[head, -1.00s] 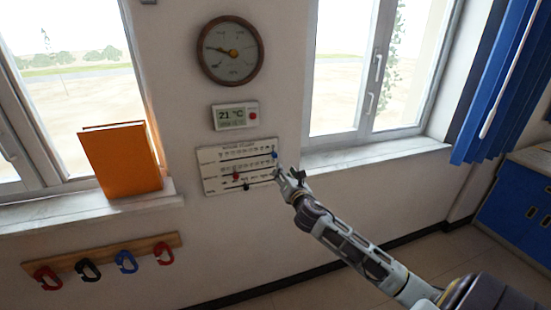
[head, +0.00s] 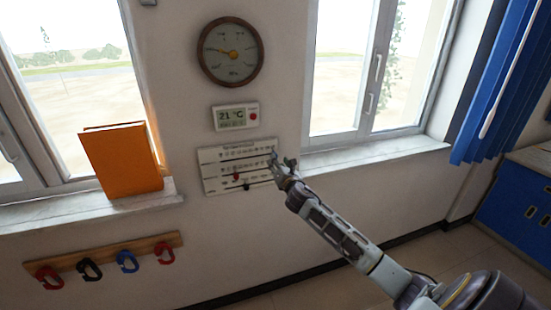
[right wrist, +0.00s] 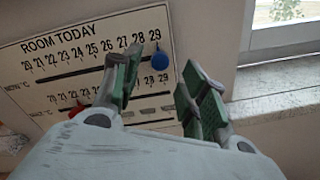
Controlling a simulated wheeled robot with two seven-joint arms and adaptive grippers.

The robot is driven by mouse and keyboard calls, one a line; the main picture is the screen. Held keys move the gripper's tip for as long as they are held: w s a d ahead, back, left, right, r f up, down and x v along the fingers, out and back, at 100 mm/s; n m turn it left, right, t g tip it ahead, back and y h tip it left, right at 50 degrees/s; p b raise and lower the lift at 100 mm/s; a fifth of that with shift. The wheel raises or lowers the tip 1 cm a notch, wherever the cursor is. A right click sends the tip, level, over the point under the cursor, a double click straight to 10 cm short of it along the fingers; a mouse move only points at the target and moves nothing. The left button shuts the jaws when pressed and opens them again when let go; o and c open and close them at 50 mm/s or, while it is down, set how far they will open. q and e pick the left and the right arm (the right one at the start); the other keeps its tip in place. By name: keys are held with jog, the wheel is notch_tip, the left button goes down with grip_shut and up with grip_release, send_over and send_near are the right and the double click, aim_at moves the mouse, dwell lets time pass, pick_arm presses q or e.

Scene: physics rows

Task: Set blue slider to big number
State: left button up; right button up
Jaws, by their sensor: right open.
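The white slider board (head: 212,172) hangs on the wall below the thermostat; the right wrist view shows it close (right wrist: 25,55), with the heading "ROOM TODAY". The blue slider knob (right wrist: 159,61) is on the top track at its right end, just under 29. My right gripper (head: 276,160) is at the board's right edge and hides the blue knob in the head view. In the right wrist view its green-padded fingers (right wrist: 163,72) are open, with the blue knob between and beyond their tips. A red knob (head: 236,176) sits on the middle track. My left gripper is not in view.
A dark knob (head: 246,187) is on the lowest track. The thermostat (head: 235,116) and round dial (head: 230,51) are above the board. A window sill (head: 370,151) juts out at right. An orange book (head: 121,160) and hook rack (head: 70,259) are at left.

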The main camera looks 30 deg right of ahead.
jog(key=shift+x, duration=2.4)
jog(key=shift+c, duration=0.4)
grip_shut()
